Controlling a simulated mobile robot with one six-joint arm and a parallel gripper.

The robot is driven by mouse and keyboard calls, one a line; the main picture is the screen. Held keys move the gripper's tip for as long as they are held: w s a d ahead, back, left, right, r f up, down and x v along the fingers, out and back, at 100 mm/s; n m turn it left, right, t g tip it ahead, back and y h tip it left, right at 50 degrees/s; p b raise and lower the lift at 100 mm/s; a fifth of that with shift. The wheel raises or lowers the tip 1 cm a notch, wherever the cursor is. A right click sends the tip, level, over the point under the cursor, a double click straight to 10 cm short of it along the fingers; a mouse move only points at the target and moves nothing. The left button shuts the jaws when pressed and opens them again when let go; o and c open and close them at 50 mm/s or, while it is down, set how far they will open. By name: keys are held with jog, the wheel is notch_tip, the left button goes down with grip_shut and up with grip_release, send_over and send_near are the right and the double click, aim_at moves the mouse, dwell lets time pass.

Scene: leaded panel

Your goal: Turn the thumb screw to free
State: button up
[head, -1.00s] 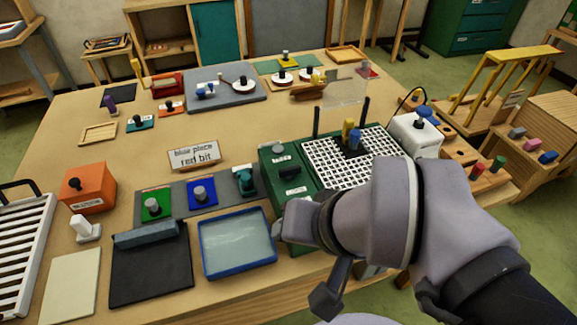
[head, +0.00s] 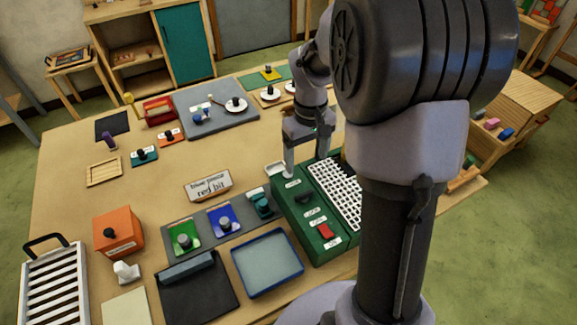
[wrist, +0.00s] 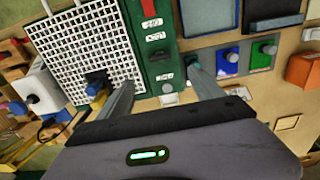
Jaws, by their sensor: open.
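The green box (head: 318,246) stands beside the white grid (head: 333,190). On it are a black handle (head: 304,198), a red switch (head: 325,231) and, at its far end, a small label. A small pale knob (wrist: 167,87) by that label in the wrist view looks like the thumb screw; it is too small to read its position. My gripper (head: 306,163) is open above the far end of the box, fingers pointing down. In the wrist view the knob lies between the two fingers (wrist: 162,78), apart from both. In the head view a fingertip largely hides it.
Green, blue and teal fixtures (head: 224,221) sit left of the box, with a blue-rimmed tray (head: 267,262) in front. A blue-and-yellow piece (wrist: 97,88) stands at the grid near one finger. My arm hides the table's right side.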

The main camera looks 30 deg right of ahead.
aim_at(304, 193)
notch_tip(304, 193, down, 14)
jog(key=b, duration=0.2)
jog(key=shift+f+b, duration=0.15)
jog(key=shift+b, duration=0.25)
